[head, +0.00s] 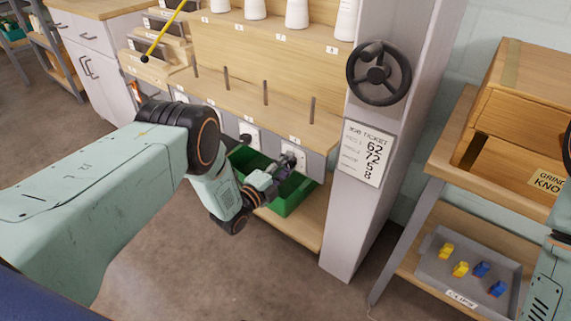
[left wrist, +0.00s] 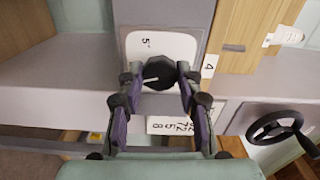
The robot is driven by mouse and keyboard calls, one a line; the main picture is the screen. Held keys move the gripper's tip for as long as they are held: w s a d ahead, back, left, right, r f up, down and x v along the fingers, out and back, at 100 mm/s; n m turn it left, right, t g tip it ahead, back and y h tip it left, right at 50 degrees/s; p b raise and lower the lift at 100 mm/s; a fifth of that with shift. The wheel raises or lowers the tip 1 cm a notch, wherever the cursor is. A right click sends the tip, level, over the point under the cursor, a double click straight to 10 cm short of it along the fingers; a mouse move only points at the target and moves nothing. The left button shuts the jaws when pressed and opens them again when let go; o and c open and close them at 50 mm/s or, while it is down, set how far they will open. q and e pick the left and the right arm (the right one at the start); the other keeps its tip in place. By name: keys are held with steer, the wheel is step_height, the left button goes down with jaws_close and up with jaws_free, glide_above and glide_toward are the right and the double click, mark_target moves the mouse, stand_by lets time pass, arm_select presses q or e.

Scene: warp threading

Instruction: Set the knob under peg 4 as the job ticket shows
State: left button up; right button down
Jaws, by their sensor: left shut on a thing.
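The black knob under peg 4 (left wrist: 161,74) sits on a white plate (left wrist: 140,44) in the left wrist view, with a "4" label (left wrist: 209,66) beside it. A white pointer line on the knob points left in that turned view, and a "5" mark shows on the plate. My left gripper (head: 279,174) is shut on this knob, a finger on each side. In the head view, peg 4 (head: 312,110) stands above it. The job ticket (head: 366,154) on the column reads 62, 72, 5, 8 down its rows; its small row names are blurred. My right gripper is out of view.
A black handwheel (head: 379,73) is on the grey column (head: 351,215) right of the knob. A green bin (head: 292,197) stands under the knob panel. Another knob (head: 247,137) is to the left. A tray of clips (head: 436,268) sits on the right-hand shelf.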

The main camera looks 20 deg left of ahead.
arm_select(q)
steer(key=m+p, duration=0.1)
steer(key=m, duration=1)
steer(key=shift+p, duration=0.35)
steer(key=shift+m+p, duration=0.3)
steer(key=shift+m, duration=1.7)
steer(key=o, duration=1.1)
steer(key=shift+o, duration=0.2)
steer(key=shift+s, duration=0.15)
steer(key=v, duration=1.1)
steer(key=shift+s+a, duration=0.15)
steer(key=shift+s, duration=0.25)
steer(key=shift+r, duration=0.1)
